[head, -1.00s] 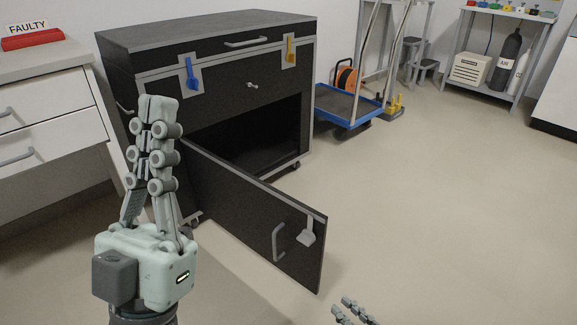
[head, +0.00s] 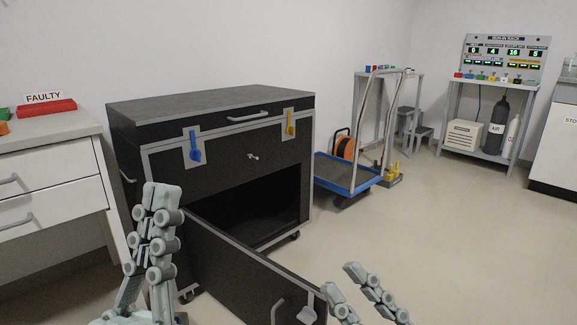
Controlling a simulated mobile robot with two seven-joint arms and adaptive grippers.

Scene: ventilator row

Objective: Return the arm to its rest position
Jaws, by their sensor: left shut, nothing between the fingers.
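My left gripper (head: 155,200) stands upright at the lower left with its fingers together and nothing held. It appears in front of the black cabinet (head: 210,100), overlapping its left front corner in the picture. My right gripper (head: 342,279) comes in at the bottom, right of the cabinet door. Its two fingers are apart with nothing between them. Its base and most of both arms are out of view.
The cabinet's lower door (head: 240,265) hangs open toward me, between the two grippers. A white drawer unit (head: 55,190) stands at left. A blue trolley (head: 345,175) and a bench with a display rack (head: 505,58) are farther back. Floor at right (head: 480,250) is clear.

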